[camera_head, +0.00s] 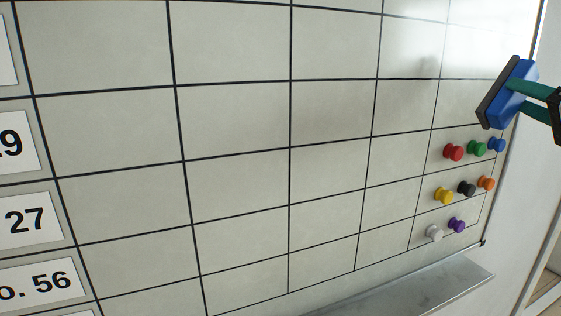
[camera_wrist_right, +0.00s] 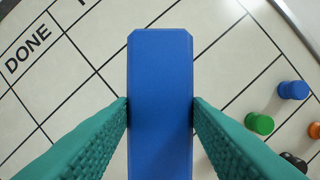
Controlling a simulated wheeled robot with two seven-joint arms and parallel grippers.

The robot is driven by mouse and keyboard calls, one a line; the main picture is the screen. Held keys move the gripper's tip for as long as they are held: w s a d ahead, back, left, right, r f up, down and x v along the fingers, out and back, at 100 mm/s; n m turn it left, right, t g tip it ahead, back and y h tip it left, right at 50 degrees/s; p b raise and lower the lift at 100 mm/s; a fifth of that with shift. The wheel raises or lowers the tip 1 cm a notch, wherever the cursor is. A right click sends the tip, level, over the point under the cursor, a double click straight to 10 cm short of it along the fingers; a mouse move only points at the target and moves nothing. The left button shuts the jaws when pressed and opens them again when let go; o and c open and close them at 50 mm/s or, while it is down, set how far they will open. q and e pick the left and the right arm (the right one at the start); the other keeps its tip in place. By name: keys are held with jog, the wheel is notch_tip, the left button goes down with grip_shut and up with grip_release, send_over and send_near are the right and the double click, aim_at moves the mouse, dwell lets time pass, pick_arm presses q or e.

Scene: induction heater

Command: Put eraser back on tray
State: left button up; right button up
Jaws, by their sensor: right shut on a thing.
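The eraser (camera_head: 511,92) has a blue body and a dark pad. It is at the upper right of the head view, in front of the whiteboard, with its pad towards the board; I cannot tell whether it touches. My right gripper (camera_head: 538,98) is shut on it, its green fingers on both sides of the blue body. In the right wrist view the blue back of the eraser (camera_wrist_right: 160,100) fills the middle between the fingers. The grey metal tray (camera_head: 420,290) runs along the board's lower edge, and its visible part is empty. My left gripper is not in view.
The whiteboard (camera_head: 235,130) has a black grid and number labels at the left. Several coloured magnets, among them a red one (camera_head: 453,152) and a purple one (camera_head: 457,225), sit on the board below the eraser, above the tray. A pale wall lies to the right.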

jog(key=p+x, duration=0.2)
jog(key=x, duration=0.1)
jog(key=a+p+x, duration=0.1)
jog(key=p+x, duration=0.1)
jog(key=p, duration=0.1)
jog(key=f+p+x, duration=0.1)
jog(key=p+x, duration=0.1)
jog(key=x, duration=0.1)
jog(key=shift+w+a+r, duration=0.1)
jog(key=shift+w+a, duration=0.1)
jog(key=shift+a, duration=0.1)
jog(key=d, duration=0.1)
jog(key=w+d+p, duration=0.1)
jog(key=d, duration=0.1)
jog(key=w+d+p, duration=0.1)
jog(key=d, duration=0.1)
jog(key=shift+f, duration=0.3)
jog(key=shift+c, duration=0.4)
